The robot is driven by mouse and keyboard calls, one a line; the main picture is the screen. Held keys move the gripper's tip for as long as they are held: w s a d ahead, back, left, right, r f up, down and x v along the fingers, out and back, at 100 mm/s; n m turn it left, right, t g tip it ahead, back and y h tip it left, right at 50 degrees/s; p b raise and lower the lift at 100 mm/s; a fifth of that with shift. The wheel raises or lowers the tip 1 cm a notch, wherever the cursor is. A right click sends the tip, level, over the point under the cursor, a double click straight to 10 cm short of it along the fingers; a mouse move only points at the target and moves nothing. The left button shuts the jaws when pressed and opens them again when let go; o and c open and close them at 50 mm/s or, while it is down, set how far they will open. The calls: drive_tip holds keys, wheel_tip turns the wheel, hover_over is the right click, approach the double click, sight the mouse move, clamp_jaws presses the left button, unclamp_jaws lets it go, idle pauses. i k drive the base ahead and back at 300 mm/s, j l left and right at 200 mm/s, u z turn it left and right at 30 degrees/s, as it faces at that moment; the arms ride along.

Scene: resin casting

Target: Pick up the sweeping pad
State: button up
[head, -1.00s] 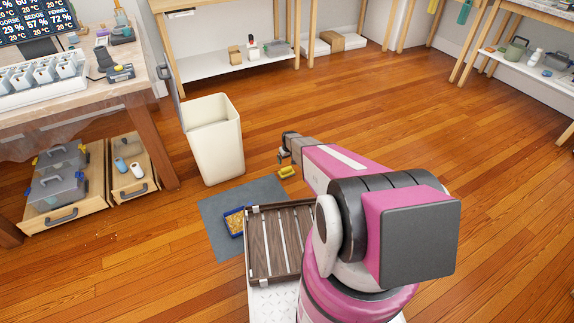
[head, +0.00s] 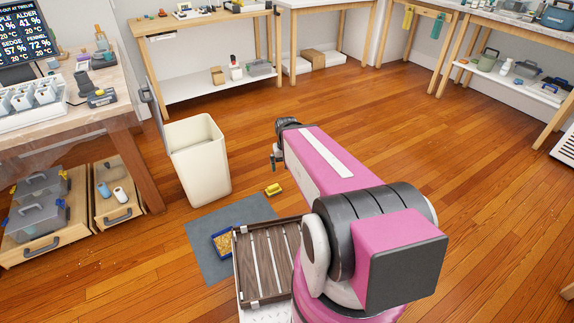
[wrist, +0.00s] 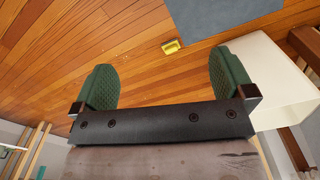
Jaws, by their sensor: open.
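The sweeping pad appears to be the small yellow block (head: 274,189) lying on the wooden floor, just beyond the corner of a grey mat. It also shows in the wrist view (wrist: 171,46), small, past the fingertips and between the two fingers. My gripper (head: 276,158) is in the air, above the pad in the head picture and apart from it. In the wrist view its green ridged fingers (wrist: 163,78) are spread wide with nothing between them. My arm partly hides the gripper in the head view.
A cream bin (head: 199,165) stands left of the pad. The grey mat (head: 205,262) holds a blue tray (head: 213,245) with yellowish contents. A dark slatted rack (head: 247,284) is nearer me. Open drawers (head: 110,212) lie at left. The floor beyond and right is clear.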

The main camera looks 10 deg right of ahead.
sight(274, 189)
drive_tip(key=l+z, duration=0.15)
drive_tip(key=l, duration=0.3)
drive_tip(key=i+l+z, duration=0.15)
drive_tip(key=l, duration=0.25)
drive_tip(key=i+l+z, duration=0.15)
drive_tip(key=l, duration=0.25)
